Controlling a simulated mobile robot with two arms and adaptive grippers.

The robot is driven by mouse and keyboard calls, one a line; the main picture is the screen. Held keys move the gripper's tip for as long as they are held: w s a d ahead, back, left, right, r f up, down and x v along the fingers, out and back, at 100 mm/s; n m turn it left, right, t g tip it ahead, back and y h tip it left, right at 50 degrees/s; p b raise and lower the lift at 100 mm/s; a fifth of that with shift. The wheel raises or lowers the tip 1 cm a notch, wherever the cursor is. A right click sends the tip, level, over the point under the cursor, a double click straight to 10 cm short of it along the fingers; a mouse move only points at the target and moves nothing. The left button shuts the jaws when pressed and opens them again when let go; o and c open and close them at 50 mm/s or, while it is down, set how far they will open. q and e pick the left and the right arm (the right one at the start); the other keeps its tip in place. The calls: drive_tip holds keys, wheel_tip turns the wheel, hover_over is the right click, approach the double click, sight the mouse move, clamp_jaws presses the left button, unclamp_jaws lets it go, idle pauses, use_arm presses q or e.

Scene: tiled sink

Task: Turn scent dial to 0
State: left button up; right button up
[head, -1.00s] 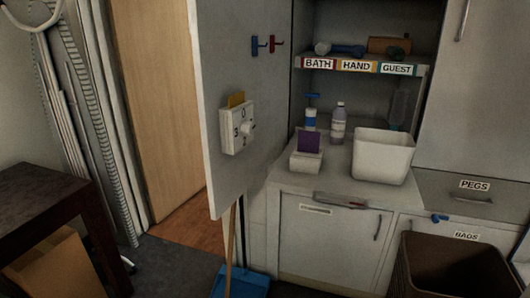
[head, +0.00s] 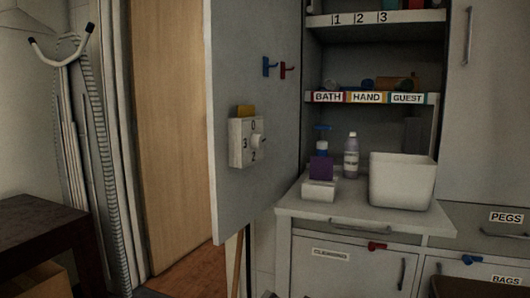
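The scent dial is a white square box (head: 241,150) on the inner face of an open grey cabinet door (head: 240,205). A round white knob (head: 259,142) sticks out of its front. The digit 0 is at the top of the dial face, 3 at the left and 2 at the bottom; the knob hides the right side. I cannot tell which digit the knob points to. Neither of my grippers is in view, and nothing touches the dial.
The counter right of the door holds a white bin (head: 402,181), a purple-topped box (head: 319,188) and bottles (head: 351,157). A dark table (head: 45,225) stands at left. Space before the dial looks clear.

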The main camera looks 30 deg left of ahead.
use_arm(q)
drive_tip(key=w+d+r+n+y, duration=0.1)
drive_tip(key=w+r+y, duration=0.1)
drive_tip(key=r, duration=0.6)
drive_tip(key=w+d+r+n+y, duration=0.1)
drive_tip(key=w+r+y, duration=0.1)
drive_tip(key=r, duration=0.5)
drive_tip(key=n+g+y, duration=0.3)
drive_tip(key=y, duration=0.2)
approach(261, 144)
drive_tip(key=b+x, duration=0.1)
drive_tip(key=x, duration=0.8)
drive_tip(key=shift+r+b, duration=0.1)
drive_tip(key=shift+b, duration=0.25)
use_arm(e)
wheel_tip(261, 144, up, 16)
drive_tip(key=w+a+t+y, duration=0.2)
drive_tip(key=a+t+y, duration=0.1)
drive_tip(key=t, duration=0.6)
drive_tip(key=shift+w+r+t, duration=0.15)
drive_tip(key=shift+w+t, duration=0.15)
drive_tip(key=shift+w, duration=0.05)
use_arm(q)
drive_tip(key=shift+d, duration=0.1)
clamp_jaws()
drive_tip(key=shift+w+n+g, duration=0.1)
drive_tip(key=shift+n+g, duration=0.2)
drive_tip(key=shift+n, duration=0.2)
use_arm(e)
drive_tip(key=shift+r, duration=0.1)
